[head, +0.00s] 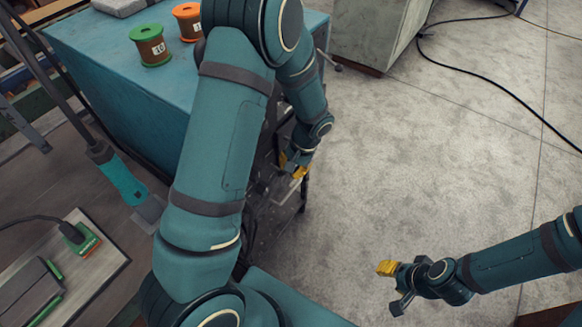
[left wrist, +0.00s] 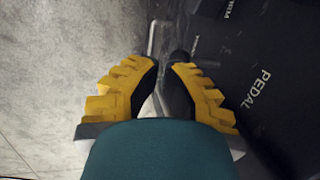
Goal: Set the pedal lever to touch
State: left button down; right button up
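My left gripper (head: 295,165) reaches down past the blue bench to a dark panel at its side. In the left wrist view its two yellow fingers (left wrist: 162,68) stand a narrow gap apart. A dark rounded knob (left wrist: 179,54), possibly the pedal lever's, shows at the right fingertip; I cannot tell whether it is touched. A grey metal strip (left wrist: 157,38) runs behind the fingertips. The dark panel (left wrist: 285,65) carries the word PEDAL and smaller labels, too blurred to read. My right gripper (head: 387,268) hangs over the floor, away from the panel, its finger gap unclear.
The blue bench (head: 110,75) carries a green spool (head: 150,45) and an orange spool (head: 188,22). A grey cabinet (head: 365,35) stands at the top. A black cable (head: 480,75) lies on the concrete floor (head: 430,160), which is otherwise largely clear.

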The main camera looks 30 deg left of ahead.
pick_arm(q)
jog(key=shift+f+y+b, duration=0.3)
jog(key=shift+f+b, duration=0.05)
jog(key=shift+f, duration=0.15)
pick_arm(e)
jog(key=shift+w+f, duration=0.1)
jog(key=shift+f, duration=0.45)
pick_arm(q)
jog(key=shift+r, duration=0.15)
pick_arm(e)
jog(key=shift+r, duration=0.1)
pick_arm(q)
jog(key=shift+r+p, duration=0.6)
jog(key=shift+r, duration=0.1)
pick_arm(e)
jog(key=shift+r, duration=0.5)
